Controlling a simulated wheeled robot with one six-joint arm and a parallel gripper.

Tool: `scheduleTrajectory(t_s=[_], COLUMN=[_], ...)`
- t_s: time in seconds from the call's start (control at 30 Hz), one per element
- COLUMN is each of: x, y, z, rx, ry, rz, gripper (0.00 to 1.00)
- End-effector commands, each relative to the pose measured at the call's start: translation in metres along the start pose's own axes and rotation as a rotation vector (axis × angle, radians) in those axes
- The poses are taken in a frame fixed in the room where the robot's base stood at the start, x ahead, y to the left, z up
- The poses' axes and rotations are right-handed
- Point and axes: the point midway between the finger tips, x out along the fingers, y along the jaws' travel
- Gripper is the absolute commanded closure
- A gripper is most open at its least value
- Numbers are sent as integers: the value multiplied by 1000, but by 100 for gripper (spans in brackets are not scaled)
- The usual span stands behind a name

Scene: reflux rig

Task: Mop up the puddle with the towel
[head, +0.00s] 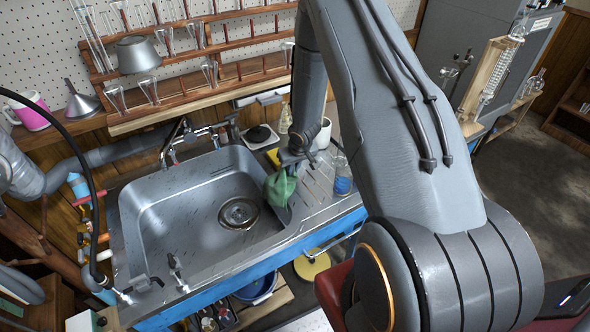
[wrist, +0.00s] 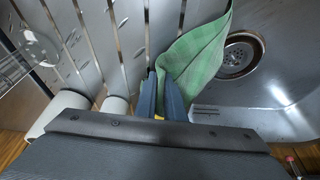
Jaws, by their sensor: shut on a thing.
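A green towel (head: 281,187) hangs from my gripper (head: 290,162) over the right rim of the steel sink. In the wrist view the same green cloth (wrist: 200,58) is pinched between the dark fingers of my gripper (wrist: 161,90) and spreads up and to the right, towards the sink bowl. Its lower part lies in front of the sink's edge, and I cannot tell whether it touches the metal. No clear puddle outline shows. Small droplet-like marks (wrist: 122,23) lie on the ribbed drainboard (wrist: 105,50), left of the towel.
The sink bowl (head: 165,215) with its round drain (head: 239,212) is empty. A bottle with blue liquid (head: 342,182) stands on the drainboard's right side. A faucet (head: 190,138) rises behind the bowl. A white cylindrical container (head: 323,133) and a yellow sponge-like item (head: 272,156) sit behind the drainboard.

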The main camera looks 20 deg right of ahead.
Motion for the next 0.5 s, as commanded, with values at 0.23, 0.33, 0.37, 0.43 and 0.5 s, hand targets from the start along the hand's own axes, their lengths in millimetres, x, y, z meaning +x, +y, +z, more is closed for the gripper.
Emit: scheduleTrajectory(t_s=[0.23,0.33,0.37,0.43,0.5], x=[-52,-57,-61,-70,-76], y=[0,-1,-1,-1,-1], z=[-20,-22,-24,-27,-30], rx=[-4,-4,-6,-7,-6], ry=[7,6,7,6,6], rz=[3,2,2,2,2], gripper=[100,100,100,100,100])
